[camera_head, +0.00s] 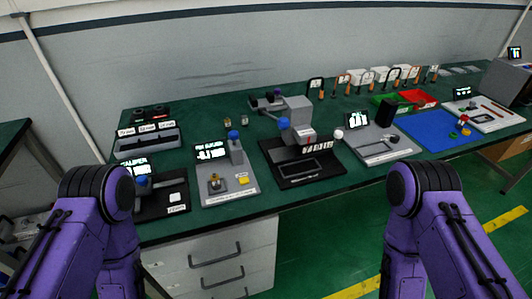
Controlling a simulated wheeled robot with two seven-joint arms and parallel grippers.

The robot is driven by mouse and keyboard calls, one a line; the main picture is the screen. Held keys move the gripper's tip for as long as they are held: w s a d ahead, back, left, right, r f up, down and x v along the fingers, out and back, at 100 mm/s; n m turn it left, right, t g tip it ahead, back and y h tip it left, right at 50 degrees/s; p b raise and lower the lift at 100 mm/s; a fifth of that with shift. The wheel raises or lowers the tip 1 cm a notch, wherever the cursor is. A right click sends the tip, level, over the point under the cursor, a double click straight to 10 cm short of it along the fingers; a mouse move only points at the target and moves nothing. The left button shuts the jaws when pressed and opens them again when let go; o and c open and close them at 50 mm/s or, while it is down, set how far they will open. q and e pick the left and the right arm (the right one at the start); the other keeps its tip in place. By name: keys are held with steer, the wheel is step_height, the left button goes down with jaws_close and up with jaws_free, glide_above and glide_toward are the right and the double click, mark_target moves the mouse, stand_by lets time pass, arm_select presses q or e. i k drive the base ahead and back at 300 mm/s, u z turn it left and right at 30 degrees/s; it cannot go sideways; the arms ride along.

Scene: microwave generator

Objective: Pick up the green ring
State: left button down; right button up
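I cannot clearly make out a green ring anywhere on the bench; many parts are too small to tell. Neither of my grippers is in view. Only the purple links of my left and right arms show, at the lower left and lower right, in front of the bench's front edge.
The long green bench (218,104) carries a grey plate (205,196) with a blue-topped post, a black-based device (290,181), a grey board (366,152), a green bin (379,112), a red bin (418,98) and a blue mat (432,130). Drawers (215,262) are below.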

mark_target(452, 135)
steer(key=z, duration=1.45)
steer(key=k, duration=0.65)
steer(key=z, duration=0.75)
steer(key=i, duration=1.8)
steer(key=u, duration=0.15)
